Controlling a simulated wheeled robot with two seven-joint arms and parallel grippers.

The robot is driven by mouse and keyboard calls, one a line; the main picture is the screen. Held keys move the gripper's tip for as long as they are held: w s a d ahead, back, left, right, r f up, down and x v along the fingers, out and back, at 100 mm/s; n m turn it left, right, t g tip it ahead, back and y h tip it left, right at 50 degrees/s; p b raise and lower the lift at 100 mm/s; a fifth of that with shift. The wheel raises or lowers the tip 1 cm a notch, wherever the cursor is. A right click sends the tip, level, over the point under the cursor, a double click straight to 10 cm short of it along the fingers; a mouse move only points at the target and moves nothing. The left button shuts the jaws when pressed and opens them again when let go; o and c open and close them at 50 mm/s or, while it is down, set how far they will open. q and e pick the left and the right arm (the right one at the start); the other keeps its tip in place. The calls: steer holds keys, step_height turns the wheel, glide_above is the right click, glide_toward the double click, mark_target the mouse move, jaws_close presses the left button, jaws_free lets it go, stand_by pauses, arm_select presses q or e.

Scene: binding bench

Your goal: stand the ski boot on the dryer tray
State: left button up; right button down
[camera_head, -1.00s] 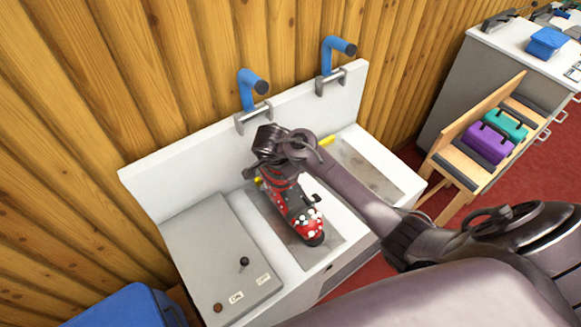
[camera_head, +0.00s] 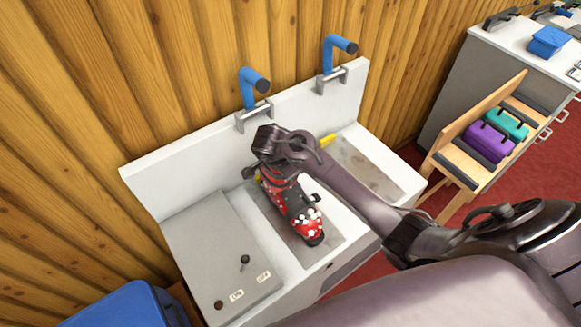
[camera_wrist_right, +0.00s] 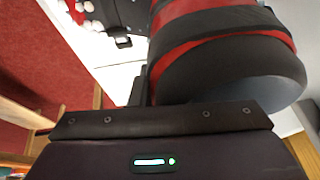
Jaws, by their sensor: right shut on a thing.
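The ski boot (camera_head: 303,213), red and black with white spots, is over the left grey tray (camera_head: 325,252) of the white dryer, toe towards the front edge. It looks about upright; I cannot tell whether its sole touches the tray. My right gripper (camera_head: 262,172) is shut on the boot's upper part, and my wrist hides much of the cuff and the fingers. In the right wrist view the rounded black and red cuff (camera_wrist_right: 225,55) is close against the gripper. My left gripper is not in view.
A second grey tray (camera_head: 372,170) lies to the right, partly behind my forearm. Two blue pipes (camera_head: 254,88) (camera_head: 340,44) stick out above the back panel. A grey control box (camera_head: 222,255) is left of the boot. A blue bin (camera_head: 125,308) stands front left.

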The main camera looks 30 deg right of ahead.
steer(key=shift+w+f, duration=0.1)
steer(key=shift+f, duration=0.15)
stand_by(0.4)
steer(key=c, duration=1.3)
jaws_free()
